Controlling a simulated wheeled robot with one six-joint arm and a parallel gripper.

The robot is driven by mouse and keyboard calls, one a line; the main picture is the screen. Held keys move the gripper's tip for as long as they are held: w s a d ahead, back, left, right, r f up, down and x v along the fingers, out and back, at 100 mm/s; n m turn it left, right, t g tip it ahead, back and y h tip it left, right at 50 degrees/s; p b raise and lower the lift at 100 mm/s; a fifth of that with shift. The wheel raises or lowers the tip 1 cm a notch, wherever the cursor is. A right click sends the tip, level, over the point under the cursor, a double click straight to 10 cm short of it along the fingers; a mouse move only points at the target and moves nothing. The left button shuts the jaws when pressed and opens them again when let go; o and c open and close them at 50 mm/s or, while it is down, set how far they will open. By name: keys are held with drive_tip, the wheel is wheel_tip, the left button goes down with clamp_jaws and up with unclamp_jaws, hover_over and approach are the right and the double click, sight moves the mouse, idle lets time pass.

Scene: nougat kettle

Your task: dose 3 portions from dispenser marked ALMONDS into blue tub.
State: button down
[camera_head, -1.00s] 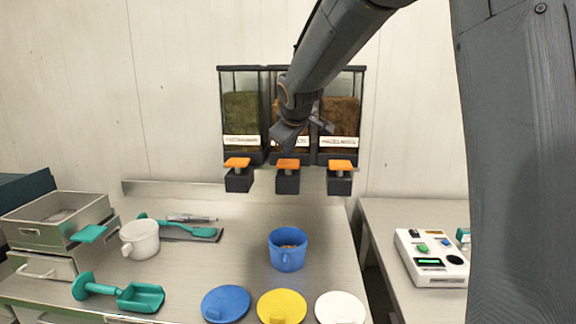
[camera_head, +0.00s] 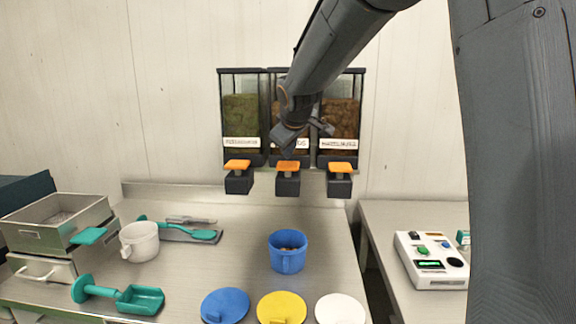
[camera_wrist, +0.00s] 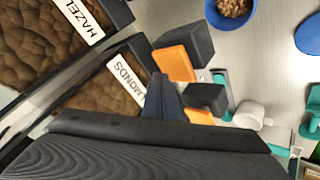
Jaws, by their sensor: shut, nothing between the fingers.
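The ALMONDS dispenser is the middle one of three on the wall. Its label (camera_head: 292,144) is partly hidden by my gripper in the head view and reads "MONDS" in the wrist view (camera_wrist: 127,76). Its orange lever (camera_head: 288,166) sits over a black outlet (camera_head: 288,185). The blue tub (camera_head: 287,258) stands upright on the bench below and in front of this outlet. Brown pieces lie in it, clear in the wrist view (camera_wrist: 234,7). My gripper (camera_head: 312,131) is shut and empty, in front of the middle dispenser and above its lever. Its dark fingers (camera_wrist: 164,98) point toward the outlets.
Dispensers with green (camera_head: 241,115) and brown (camera_head: 340,118) contents flank the middle one. Blue (camera_head: 226,304), yellow (camera_head: 282,305) and white (camera_head: 340,308) lids lie in front of the tub. A white mug (camera_head: 139,242), teal scoop (camera_head: 140,299) and metal trays are left. A white device (camera_head: 432,259) is right.

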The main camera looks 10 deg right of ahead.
sight(288, 164)
drive_tip(key=shift+f, duration=0.1)
idle(0.7)
drive_tip(key=shift+f+b, duration=0.3)
drive_tip(key=shift+f, duration=0.05)
drive_tip(key=shift+f+b, duration=0.85)
drive_tip(key=shift+f, duration=0.2)
idle(1.0)
drive_tip(key=shift+r, duration=0.15)
idle(0.3)
drive_tip(key=shift+r+p, duration=1.25)
drive_tip(key=shift+r, duration=0.05)
wheel_tip(288, 164, up, 5)
drive_tip(key=p, duration=0.4)
drive_tip(key=shift+r, duration=0.1)
idle(0.5)
